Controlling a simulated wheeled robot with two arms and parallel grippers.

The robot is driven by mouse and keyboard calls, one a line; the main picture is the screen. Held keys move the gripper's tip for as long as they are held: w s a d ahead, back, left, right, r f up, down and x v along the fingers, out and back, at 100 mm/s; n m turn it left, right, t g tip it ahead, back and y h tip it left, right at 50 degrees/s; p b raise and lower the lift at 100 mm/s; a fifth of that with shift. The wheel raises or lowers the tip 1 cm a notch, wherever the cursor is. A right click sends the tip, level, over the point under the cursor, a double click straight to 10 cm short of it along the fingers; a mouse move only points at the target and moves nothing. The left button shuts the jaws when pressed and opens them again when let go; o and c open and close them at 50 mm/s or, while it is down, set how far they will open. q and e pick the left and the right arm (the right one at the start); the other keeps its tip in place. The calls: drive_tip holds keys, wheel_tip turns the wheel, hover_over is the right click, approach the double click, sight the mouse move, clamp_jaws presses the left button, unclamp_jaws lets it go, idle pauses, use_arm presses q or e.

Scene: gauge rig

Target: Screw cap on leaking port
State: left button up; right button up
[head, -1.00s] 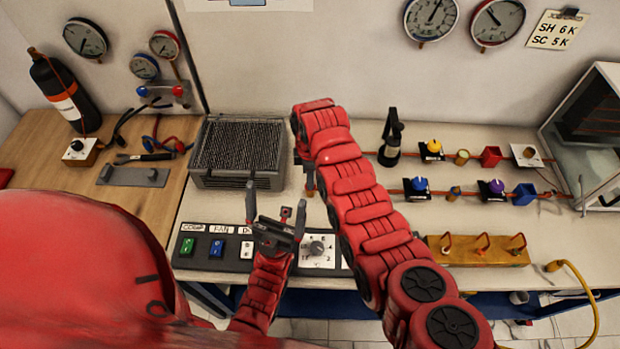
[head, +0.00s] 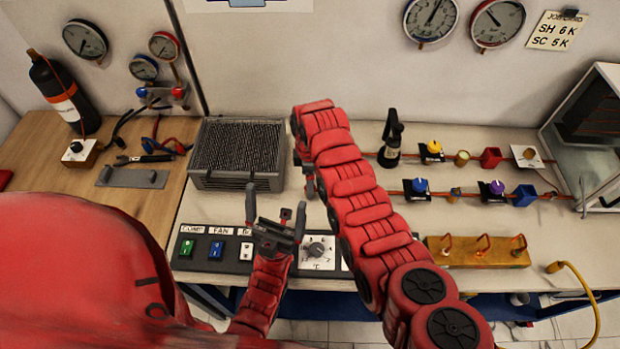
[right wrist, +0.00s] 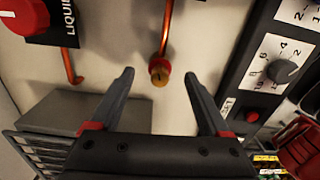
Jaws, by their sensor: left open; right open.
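In the head view the right gripper is mostly hidden behind my red right arm, near the grey finned box (head: 235,182). No leak can be made out.
A yellow block (head: 478,258) with several copper stubs stands at the front right. Valves with blue (head: 420,185), purple (head: 497,187) and yellow (head: 434,146) knobs lie behind it. A black cylinder (head: 62,98) stands at the back left. A grey block shows in the right wrist view (right wrist: 75,108).

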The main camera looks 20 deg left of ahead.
wheel_tip(320, 180, up, 5)
drive_tip(key=b, duration=0.2)
drive_tip(key=shift+w+b, duration=0.1)
drive_tip(key=shift+b, duration=0.2)
wheel_tip(320, 180, up, 12)
drive_tip(key=p, duration=0.1)
drive_tip(key=shift+r+p, duration=0.25)
drive_tip(key=shift+p, duration=0.05)
drive_tip(key=shift+f, duration=0.1)
